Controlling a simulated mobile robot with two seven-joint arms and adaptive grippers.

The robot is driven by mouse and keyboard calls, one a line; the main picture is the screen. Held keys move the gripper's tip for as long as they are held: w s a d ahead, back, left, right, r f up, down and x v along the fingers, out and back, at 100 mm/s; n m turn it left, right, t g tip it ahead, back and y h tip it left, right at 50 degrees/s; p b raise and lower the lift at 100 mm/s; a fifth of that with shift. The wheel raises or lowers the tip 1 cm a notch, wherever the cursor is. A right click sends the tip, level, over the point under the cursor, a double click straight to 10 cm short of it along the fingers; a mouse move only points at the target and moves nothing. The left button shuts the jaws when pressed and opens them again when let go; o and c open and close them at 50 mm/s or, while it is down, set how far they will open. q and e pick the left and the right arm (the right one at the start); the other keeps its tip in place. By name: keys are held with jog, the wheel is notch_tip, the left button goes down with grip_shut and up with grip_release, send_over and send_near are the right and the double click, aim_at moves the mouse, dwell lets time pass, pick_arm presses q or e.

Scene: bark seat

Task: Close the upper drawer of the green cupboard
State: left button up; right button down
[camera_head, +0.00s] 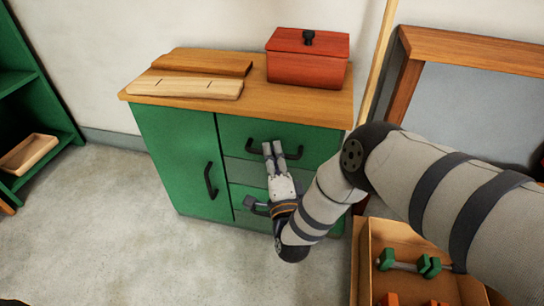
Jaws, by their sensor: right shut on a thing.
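The green cupboard (177,160) stands against the wall with a wooden top. Its upper drawer (232,131) has a green front and a black bar handle (256,150). The drawer front sits just under the top's edge and looks nearly flush; I cannot tell if a small gap is left. My right gripper (273,147) is at the middle of this handle, its two fingers shut on the bar and hiding part of it. A greyish band and a lower green front show below, partly hidden by my right arm. My left gripper is not in view.
A red box (308,62) and wooden boards (187,86) lie on the cupboard top. The cupboard's left door (180,170) is shut. An open crate (402,240) with a green-ended dumbbell (408,264) stands at lower right. The floor to the left is clear.

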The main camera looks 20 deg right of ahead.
jog(key=c, duration=1.7)
grip_release()
jog(key=shift+w+d, duration=0.15)
jog(key=shift+w, duration=0.05)
jog(key=shift+o, duration=0.2)
jog(key=v, duration=0.7)
jog(key=shift+s, duration=0.25)
